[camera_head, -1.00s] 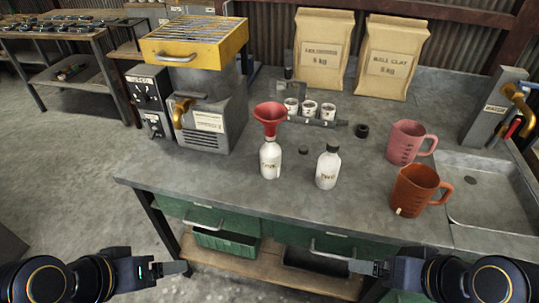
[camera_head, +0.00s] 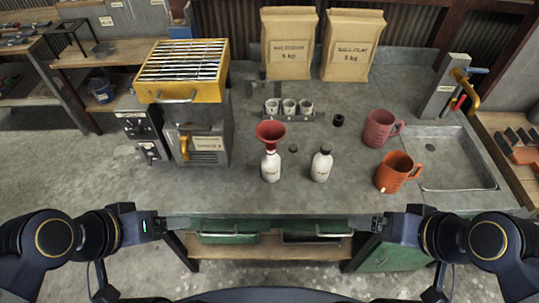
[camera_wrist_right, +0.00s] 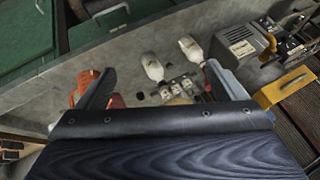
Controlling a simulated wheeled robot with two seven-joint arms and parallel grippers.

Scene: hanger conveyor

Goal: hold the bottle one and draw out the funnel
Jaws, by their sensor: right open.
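A white bottle (camera_head: 270,169) with a small dark label stands upright near the counter's front. A red funnel (camera_head: 270,133) sits in its mouth, wide end up. To its right stands a second white bottle (camera_head: 321,168) with a dark cap. The labels are too small to read surely. My left gripper (camera_head: 164,226) is at the counter's front left, apart from the bottles; its jaw gap does not show. My right gripper (camera_head: 377,225) is at the front right, also empty. In the right wrist view its fingers (camera_wrist_right: 161,90) are spread wide, with both bottles beyond them.
An orange jug (camera_head: 394,174) and a pink jug (camera_head: 378,130) stand right of the bottles, beside a sink (camera_head: 455,160). A yellow-topped machine (camera_head: 185,92) stands left. Behind are a rack of small cups (camera_head: 289,107) and two paper sacks (camera_head: 352,47). The counter front between my grippers is clear.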

